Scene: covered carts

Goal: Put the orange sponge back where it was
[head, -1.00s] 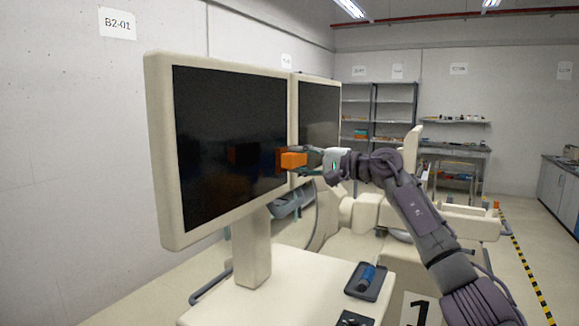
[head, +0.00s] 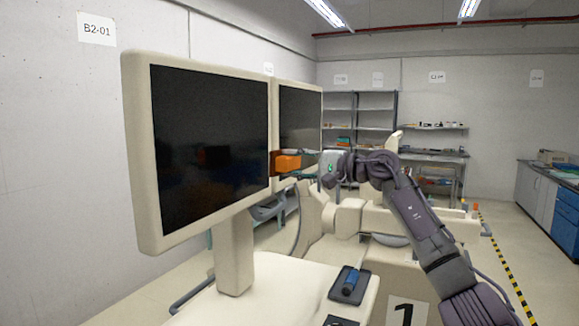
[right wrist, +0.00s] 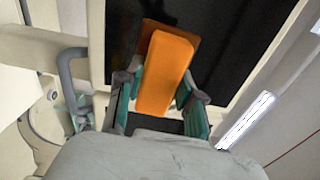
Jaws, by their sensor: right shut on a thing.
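The orange sponge (head: 287,163) is a block held up in the air beside the right edge of the front monitor (head: 210,140). My right gripper (head: 294,162) is shut on it, coming in from the right. In the right wrist view the sponge (right wrist: 166,72) sits between the two green-sided fingers (right wrist: 160,100) and points at a dark screen (right wrist: 235,40). A dim orange reflection shows on that screen. I cannot tell whether the sponge touches it. My left gripper is not in view.
A second monitor (head: 300,115) stands behind the first. On the pale cart (head: 265,292) below, a dark tray (head: 349,284) holds a blue-handled item. A panel marked 1 (head: 406,312) is at the lower right. Shelves (head: 376,110) stand along the far wall. Floor is open at right.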

